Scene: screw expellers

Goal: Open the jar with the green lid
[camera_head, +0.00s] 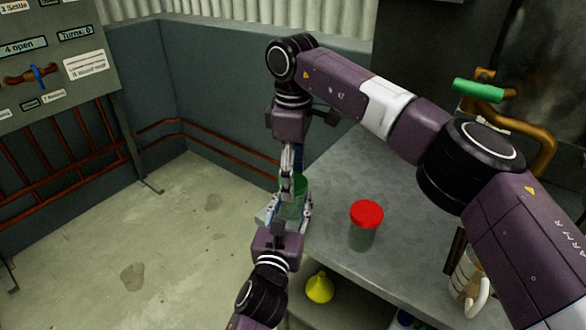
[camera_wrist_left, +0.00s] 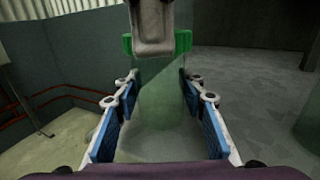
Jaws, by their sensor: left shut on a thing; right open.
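The jar with the green lid (camera_head: 300,184) is at the left edge of the grey workbench in the head view, largely hidden by my grippers. In the left wrist view its translucent green body (camera_wrist_left: 160,95) stands upright between the blue pads of my left gripper (camera_wrist_left: 160,85), which is shut on it. The green lid (camera_wrist_left: 183,42) shows at both sides of my right gripper (camera_wrist_left: 152,28). In the head view my right gripper (camera_head: 291,168) points down from above at the lid and is open. Whether its fingers touch the lid cannot be told.
A red-lidded jar (camera_head: 362,237) stands on the grey workbench (camera_head: 400,267) to the right. A yellow object (camera_head: 319,287) lies below the bench top. A striped mug-like object (camera_head: 466,275) is at the right. A brass pipe with a green handle (camera_head: 478,90) rises at the back right.

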